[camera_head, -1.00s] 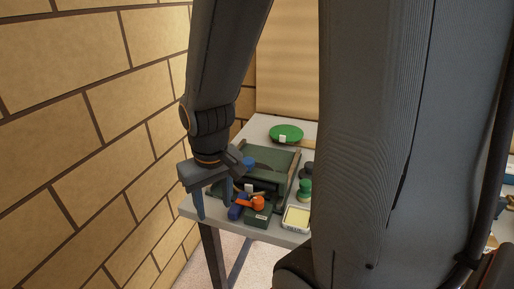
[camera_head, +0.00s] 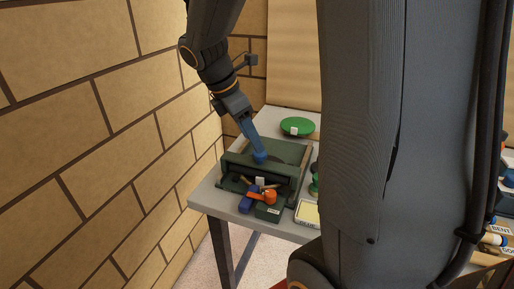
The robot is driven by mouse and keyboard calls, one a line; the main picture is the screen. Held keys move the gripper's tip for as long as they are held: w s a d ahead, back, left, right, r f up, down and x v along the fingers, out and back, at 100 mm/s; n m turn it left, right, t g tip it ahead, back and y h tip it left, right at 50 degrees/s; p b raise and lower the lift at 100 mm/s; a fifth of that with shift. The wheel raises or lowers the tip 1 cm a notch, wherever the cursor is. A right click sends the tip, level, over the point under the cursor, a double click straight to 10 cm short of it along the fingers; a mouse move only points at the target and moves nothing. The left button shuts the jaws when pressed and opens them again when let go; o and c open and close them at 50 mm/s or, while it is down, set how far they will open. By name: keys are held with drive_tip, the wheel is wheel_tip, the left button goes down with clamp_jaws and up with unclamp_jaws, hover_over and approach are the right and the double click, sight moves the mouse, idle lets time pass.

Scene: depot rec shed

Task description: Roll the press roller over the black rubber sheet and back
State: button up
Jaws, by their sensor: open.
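A green bench-top frame (camera_head: 237,160) with raised sides stands on the table. A blue, knob-like part (camera_head: 260,157) shows on its bed, possibly the press roller's handle; I cannot make out the roller itself. A small dark patch (camera_head: 277,159) beside it may be the black rubber sheet, mostly hidden. My gripper (camera_head: 256,150) points down at the blue part, seen nearly edge-on. Its jaws are open, with the tips at or just above the blue part. I cannot tell whether they straddle or touch it.
In front of the frame lie an orange-headed tool (camera_head: 268,196), a blue object (camera_head: 249,202) and a dark green box (camera_head: 268,212). A green disc (camera_head: 297,127) lies behind. A brick wall (camera_head: 80,130) closes the left.

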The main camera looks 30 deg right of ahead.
hover_over(260, 165)
drive_tip(key=w, duration=0.1)
drive_tip(key=shift+a+f, duration=0.1)
drive_tip(key=shift+f, duration=2.25)
clamp_jaws()
drive_tip(key=shift+w, duration=0.1)
